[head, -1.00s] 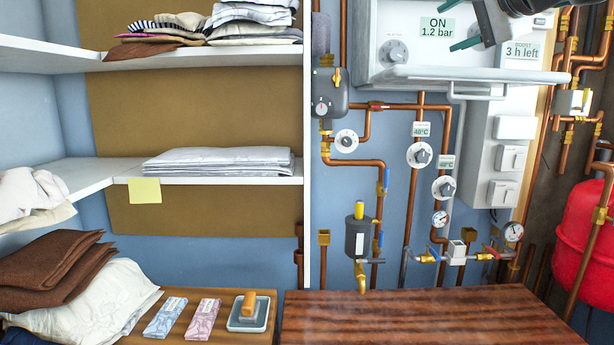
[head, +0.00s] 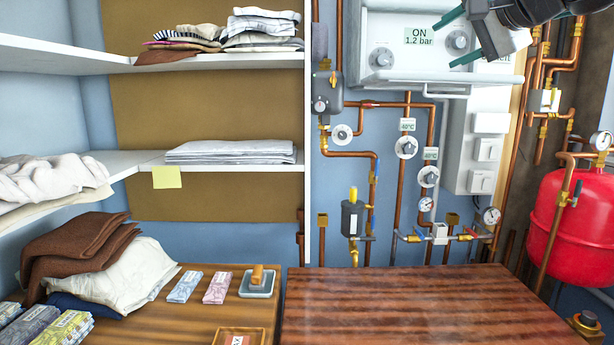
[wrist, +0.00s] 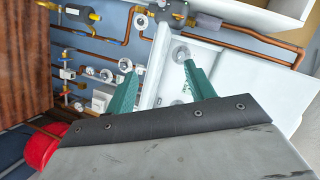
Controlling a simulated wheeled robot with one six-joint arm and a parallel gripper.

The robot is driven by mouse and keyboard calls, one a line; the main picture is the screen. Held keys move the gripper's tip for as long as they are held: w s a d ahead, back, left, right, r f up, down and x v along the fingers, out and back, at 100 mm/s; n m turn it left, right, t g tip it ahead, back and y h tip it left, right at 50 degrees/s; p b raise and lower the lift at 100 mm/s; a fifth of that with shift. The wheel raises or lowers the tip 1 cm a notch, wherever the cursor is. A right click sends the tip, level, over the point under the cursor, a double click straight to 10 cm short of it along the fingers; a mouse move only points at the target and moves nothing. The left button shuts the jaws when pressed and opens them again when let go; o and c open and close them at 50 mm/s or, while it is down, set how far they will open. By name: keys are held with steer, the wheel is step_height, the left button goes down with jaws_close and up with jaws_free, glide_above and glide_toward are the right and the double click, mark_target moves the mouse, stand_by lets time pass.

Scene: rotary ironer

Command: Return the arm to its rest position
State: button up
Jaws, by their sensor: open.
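In the wrist view the open fingers of my gripper (wrist: 158,85) point toward the white unit (wrist: 205,60). A knob (head: 458,42) on the unit's front shows between the fingers in the head view; I cannot tell whether they touch it. The display (head: 419,37) beside it reads "ON 1.2 bar". My arm comes in from the top right.
Copper pipes with valves and dials (head: 407,148) cover the wall below the unit. A red tank (head: 568,225) stands at the right. Shelves with folded linen (head: 230,152) are at the left. The brown wooden top (head: 420,305) in front is clear.

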steer(key=s+a+f+n+g+h, duration=0.1)
steer(key=s+f+n+g, duration=0.4)
steer(key=f, duration=0.6)
steer(key=s+f+g, duration=0.2)
steer(key=s+f, duration=0.4)
steer(key=f, duration=0.5)
steer(key=s+d+f+n+g+h, duration=0.2)
steer(key=s+f+g, duration=0.4)
steer(key=s+f, duration=1.2)
steer(key=s+n+h, duration=0.1)
steer(key=n, duration=0.1)
steer(key=shift+s+d+n+h, duration=0.15)
steer(key=shift+n+h, duration=0.15)
